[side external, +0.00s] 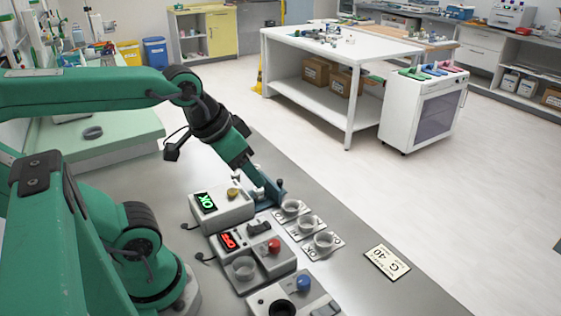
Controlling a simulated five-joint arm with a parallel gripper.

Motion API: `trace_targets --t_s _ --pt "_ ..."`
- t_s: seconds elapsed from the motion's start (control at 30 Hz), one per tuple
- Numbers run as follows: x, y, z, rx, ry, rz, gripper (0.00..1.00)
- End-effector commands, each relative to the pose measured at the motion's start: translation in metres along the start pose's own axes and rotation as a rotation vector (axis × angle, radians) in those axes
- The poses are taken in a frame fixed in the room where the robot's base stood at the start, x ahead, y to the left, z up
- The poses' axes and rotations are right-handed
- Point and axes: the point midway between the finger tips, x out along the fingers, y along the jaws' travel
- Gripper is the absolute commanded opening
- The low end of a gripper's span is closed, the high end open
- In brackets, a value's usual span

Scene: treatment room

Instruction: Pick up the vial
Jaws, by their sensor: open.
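My gripper (267,192) points down at the far end of the bench devices, beside the box with the green OK display. Its jaws are open. A small pale, shiny shape shows at the jaws, but I cannot tell whether it is the vial or part of the gripper. No vial can be made out clearly elsewhere. Three round grey holders stand on labelled plates just right of my gripper: a far one (291,208), a middle one (306,225) and a near one (324,241).
The OK box (222,212), a box with a red display and red button (250,246), and a box with a blue knob (304,284) line the grey bench (350,290). A printed card (387,263) lies to the right. The bench around the card is clear.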

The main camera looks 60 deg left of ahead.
Motion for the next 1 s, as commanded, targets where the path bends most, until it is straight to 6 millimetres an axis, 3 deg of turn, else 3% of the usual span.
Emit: trace_targets --t_s 0.57,1.0 --pt "0.007 -0.008 -0.010 0.030 -0.036 -0.015 0.54" --pt "0.049 -0.055 -0.046 0.178 -0.193 -0.041 0.54"
